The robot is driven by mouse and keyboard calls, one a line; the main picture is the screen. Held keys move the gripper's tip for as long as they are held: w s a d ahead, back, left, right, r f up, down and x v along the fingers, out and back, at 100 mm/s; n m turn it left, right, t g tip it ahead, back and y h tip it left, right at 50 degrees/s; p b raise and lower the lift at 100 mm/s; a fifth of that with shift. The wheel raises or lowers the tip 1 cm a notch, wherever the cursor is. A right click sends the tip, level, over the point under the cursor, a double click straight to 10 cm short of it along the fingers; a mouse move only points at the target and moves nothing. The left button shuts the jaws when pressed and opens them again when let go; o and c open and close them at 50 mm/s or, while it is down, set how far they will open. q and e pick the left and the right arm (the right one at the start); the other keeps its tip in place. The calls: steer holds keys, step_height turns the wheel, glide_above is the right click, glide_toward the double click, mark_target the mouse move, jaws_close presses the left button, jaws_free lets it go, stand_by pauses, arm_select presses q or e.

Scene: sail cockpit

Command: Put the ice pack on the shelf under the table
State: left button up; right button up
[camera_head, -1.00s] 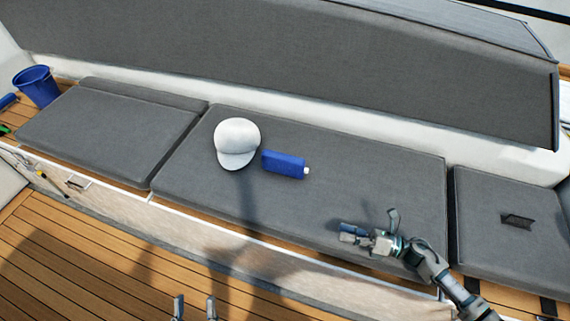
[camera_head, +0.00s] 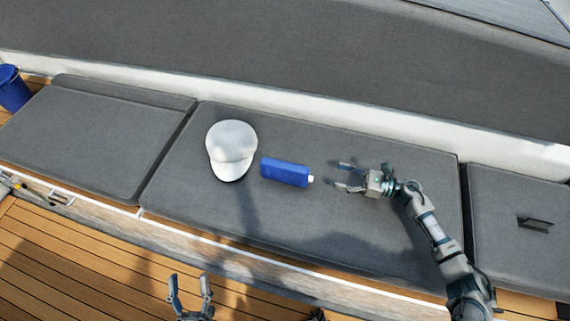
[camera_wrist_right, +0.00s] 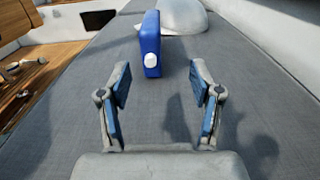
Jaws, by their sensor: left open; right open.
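The blue ice pack (camera_head: 285,172), with a white cap at its right end, lies on the middle grey cushion (camera_head: 330,225). In the right wrist view the ice pack (camera_wrist_right: 151,42) stands ahead of the fingers, its white cap facing me. My right gripper (camera_head: 342,175) is open and empty just right of the cap, with a small gap between them. It also shows in the right wrist view (camera_wrist_right: 160,85). My left gripper (camera_head: 189,281) is open and empty at the bottom edge, over the wooden floor. No table or shelf under one is clearly visible.
A white cap (camera_head: 231,150) lies just left of the ice pack. A blue bucket (camera_head: 12,90) stands at the far left. The seat's backrest (camera_head: 300,60) rises behind the cushions. A small dark object (camera_head: 534,223) lies on the right cushion.

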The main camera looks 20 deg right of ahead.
glide_toward(292, 166)
steer(key=x, duration=0.4)
steer(key=shift+w+f+b, duration=0.25)
steer(key=shift+f+b, duration=0.1)
steer(key=shift+w+a+f, duration=0.1)
steer(key=shift+w, duration=0.3)
steer(key=x, duration=0.3)
steer(key=s+x, duration=0.1)
steer(key=x, duration=0.1)
steer(key=shift+w+a, duration=0.15)
steer(key=shift+a, duration=0.3)
steer(key=shift+w+a, duration=0.1)
steer(key=shift+a, duration=0.1)
steer(key=shift+d, duration=0.4)
steer(key=c, duration=0.9)
steer(key=shift+d, duration=0.1)
jaws_close()
arm_select(q)
steer(key=s+r+t, duration=0.1)
steer(key=s+a+r+t, duration=0.1)
steer(key=shift+s+n+t, duration=0.25)
steer(key=shift+n+t, duration=0.05)
steer(key=shift+n, duration=0.1)
